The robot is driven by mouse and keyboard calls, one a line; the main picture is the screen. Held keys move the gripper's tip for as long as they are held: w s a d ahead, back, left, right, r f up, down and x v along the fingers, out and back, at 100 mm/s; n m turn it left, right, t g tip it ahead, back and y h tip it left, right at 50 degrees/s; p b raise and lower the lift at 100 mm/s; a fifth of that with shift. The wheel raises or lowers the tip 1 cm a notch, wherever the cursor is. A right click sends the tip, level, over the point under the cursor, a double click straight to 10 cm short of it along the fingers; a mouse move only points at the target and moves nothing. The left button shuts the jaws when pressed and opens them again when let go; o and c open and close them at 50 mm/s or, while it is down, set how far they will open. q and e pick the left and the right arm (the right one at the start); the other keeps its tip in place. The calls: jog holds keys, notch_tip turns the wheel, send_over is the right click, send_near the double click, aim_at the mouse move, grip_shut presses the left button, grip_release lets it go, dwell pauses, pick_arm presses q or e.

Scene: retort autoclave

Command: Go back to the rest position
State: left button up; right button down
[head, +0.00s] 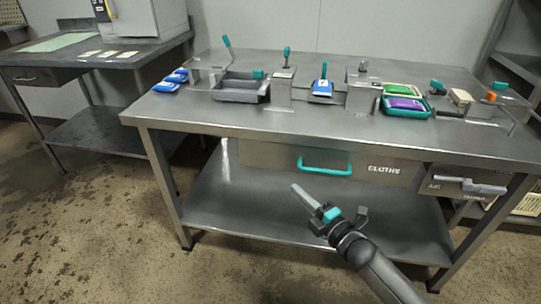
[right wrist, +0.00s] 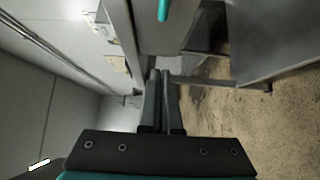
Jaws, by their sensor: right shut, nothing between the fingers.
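My right gripper (head: 308,202) is in front of the steel table (head: 240,127), below the table top and near the drawer marked CLOTHS (head: 270,160). Its fingers point up and to the left in the head view. In the right wrist view the two fingers (right wrist: 163,85) lie close together with nothing between them. The gripper looks apart from the drawer's teal handle (head: 325,167). My left gripper does not show in either view.
The table top carries a grey tray (head: 237,95), blue packs (head: 166,87) and a teal tray (head: 408,113). An air valve handle (head: 470,186) is at the front right. A second table (head: 60,62) stands at the left. The floor (head: 85,225) between is clear.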

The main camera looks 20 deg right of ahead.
jog(key=s+d+f+m+g+h+p, duration=0.1)
jog(key=s+f+m+g+h+p, duration=0.2)
jog(key=s+f+m, duration=0.55)
jog(key=s+d+f+m+g+h+p, duration=0.15)
jog(key=s+f+m+g, duration=0.35)
jog(key=f, duration=0.7)
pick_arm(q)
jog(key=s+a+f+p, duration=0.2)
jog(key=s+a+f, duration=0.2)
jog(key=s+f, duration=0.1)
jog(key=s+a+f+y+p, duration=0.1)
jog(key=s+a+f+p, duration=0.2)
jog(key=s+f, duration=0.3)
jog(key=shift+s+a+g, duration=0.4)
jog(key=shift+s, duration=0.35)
pick_arm(e)
jog(key=s+a+f+m+g, duration=0.2)
jog(key=s+f+g, duration=0.1)
jog(key=s, duration=0.9)
jog(key=s+a+f+m+g, duration=0.2)
jog(key=s+f, duration=0.4)
jog(key=s, duration=0.7)
jog(key=shift+s+f+m+g, duration=0.15)
jog(key=shift+s+m+g, duration=0.3)
jog(key=shift+g, duration=0.65)
